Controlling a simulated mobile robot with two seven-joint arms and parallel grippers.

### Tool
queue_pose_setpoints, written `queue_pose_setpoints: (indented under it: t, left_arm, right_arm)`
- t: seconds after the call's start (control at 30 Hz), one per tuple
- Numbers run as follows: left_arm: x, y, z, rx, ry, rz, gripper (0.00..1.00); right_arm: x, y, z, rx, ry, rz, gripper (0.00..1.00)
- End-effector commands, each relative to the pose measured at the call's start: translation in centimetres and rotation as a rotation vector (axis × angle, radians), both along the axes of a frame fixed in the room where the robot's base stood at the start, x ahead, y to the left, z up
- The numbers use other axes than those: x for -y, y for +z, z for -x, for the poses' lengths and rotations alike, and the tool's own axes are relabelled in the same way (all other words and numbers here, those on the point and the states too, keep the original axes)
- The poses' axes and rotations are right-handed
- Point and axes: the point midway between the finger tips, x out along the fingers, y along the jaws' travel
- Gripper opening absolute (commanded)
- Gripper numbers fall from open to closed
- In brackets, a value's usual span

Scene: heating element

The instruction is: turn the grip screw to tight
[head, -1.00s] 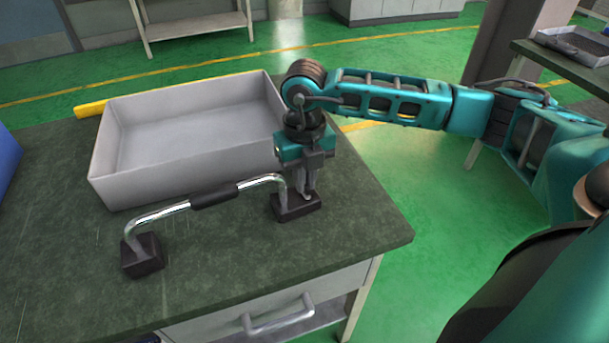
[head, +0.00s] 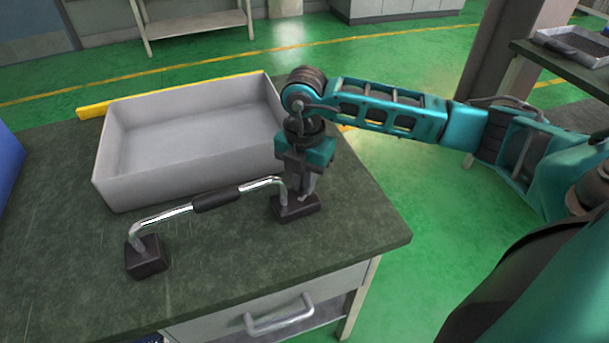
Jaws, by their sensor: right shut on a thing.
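A heating element (head: 216,200), a bent chrome bar with a dark sleeve at its middle, spans two black blocks on the dark green tabletop. The left block (head: 147,257) stands free near the front left. My right gripper (head: 301,191) points straight down over the right block (head: 297,209), its fingertips just above that block's top. It is shut on the grip screw there, and the fingers hide nearly all of the screw. My left gripper is not in view.
A grey open tray (head: 190,178) stands empty right behind the bar, close to my right gripper. A blue box (head: 8,155) is at the left edge. The front of the tabletop (head: 220,265) is clear. A drawer handle (head: 280,316) juts out below the edge.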

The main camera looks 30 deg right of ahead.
Motion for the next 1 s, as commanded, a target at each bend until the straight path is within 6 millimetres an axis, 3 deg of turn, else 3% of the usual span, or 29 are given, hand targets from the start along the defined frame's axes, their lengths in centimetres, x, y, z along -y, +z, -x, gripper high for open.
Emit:
queue_pose_setpoints:
  t: [0.5,1.0]
  left_arm:
    - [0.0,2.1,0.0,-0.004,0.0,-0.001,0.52]
    - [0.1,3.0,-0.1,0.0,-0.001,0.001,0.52]
  right_arm:
    - [0.0,0.2,0.0,0.0,-0.451,0.0,0.0]
    - [0.1,0.1,0.0,0.001,-0.648,0.002,0.0]
